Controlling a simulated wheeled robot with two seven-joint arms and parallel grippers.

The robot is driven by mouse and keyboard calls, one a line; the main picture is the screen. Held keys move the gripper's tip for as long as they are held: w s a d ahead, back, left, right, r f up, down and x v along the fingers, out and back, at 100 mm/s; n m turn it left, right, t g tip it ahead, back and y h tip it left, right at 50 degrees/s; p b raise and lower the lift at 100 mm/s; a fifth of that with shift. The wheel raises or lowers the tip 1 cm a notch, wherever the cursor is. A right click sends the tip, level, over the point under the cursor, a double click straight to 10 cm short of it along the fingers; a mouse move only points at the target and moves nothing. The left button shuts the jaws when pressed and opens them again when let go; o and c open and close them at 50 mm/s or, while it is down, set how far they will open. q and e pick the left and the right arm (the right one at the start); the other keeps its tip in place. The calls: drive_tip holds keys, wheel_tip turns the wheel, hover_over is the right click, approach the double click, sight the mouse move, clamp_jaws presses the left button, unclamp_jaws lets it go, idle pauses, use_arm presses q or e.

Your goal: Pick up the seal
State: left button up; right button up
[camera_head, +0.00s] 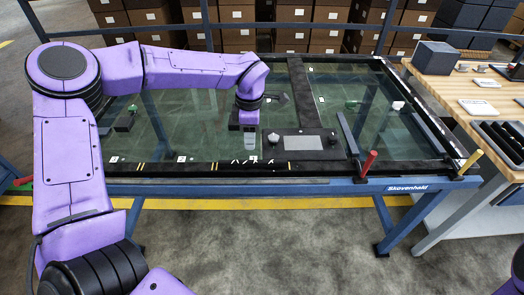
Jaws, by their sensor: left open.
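My left gripper (249,143) hangs pointing down over the near middle of the glass-topped trolley (230,113). It is open, and its fingers look small and grey. I cannot pick out the seal with certainty; no part is clearly recognisable as one. Just right of the gripper lies a dark unit with a grey panel (301,143). Whether the gripper touches anything below it is too small to tell. My right gripper is not in view.
A red handle (368,163) and a yellow handle (469,163) stick up at the near right edge. A wooden bench (450,90) with a grey box (435,57) stands at right. Brown cartons (220,40) are stacked behind.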

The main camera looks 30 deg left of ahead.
sight(254, 160)
use_arm(q)
wheel_tip(254, 160, down, 4)
drive_tip(key=shift+d+r, duration=0.15)
drive_tip(key=shift+r, duration=0.1)
drive_tip(key=shift+s+f, duration=0.1)
drive_tip(key=shift+f, duration=0.25)
drive_tip(key=f, duration=0.2)
drive_tip(key=f+p, duration=0.1)
drive_tip(key=f, duration=0.2)
drive_tip(key=shift+w+d+f+p, duration=0.25)
drive_tip(key=shift+d+f+p, duration=0.05)
drive_tip(key=shift+f, duration=0.05)
clamp_jaws()
